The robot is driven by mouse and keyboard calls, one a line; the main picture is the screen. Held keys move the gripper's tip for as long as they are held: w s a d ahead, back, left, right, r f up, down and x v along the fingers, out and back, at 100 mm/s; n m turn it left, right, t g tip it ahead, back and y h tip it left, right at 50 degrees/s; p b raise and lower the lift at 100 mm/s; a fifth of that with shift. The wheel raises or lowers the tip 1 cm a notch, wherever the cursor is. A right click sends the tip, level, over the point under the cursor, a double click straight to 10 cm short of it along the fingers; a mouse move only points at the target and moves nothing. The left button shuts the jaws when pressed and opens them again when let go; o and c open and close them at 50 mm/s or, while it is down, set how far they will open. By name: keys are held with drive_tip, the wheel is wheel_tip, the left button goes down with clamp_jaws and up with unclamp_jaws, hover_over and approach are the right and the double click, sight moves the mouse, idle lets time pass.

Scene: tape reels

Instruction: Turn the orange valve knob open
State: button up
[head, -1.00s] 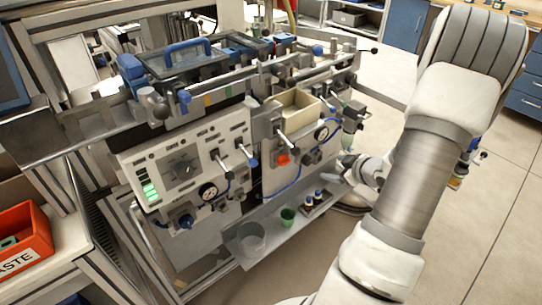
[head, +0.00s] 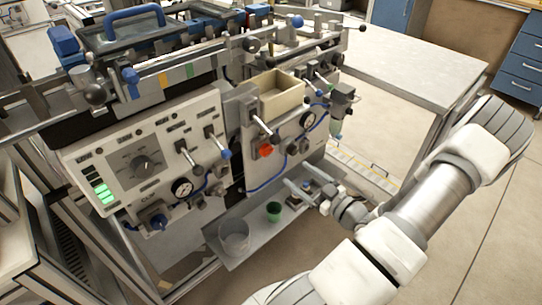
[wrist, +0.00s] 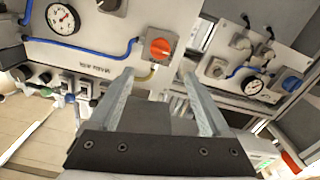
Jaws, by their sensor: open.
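The orange valve knob (head: 266,150) sits on the front of the right-hand white panel of the machine, below the beige bin. In the wrist view the orange knob (wrist: 160,48) is near the top, with a pale bar across its face and its mount around it. My gripper (head: 296,185) is open and empty, below and to the right of the knob in the head view. In the wrist view my gripper (wrist: 159,92) has its two fingers spread, pointing toward the panel. The knob shows above and between the fingertips, apart from them.
A shelf below holds a clear beaker (head: 234,238) and a green cup (head: 273,211). Lever handles (head: 262,122) stick out near the knob. Open floor lies to the right.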

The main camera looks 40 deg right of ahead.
sight(270, 153)
drive_tip(key=w, duration=0.4)
drive_tip(key=w+b, duration=0.1)
drive_tip(key=w, duration=0.3)
drive_tip(key=w+a+b, duration=0.1)
drive_tip(key=w, duration=0.3)
drive_tip(key=shift+w, duration=0.1)
clamp_jaws()
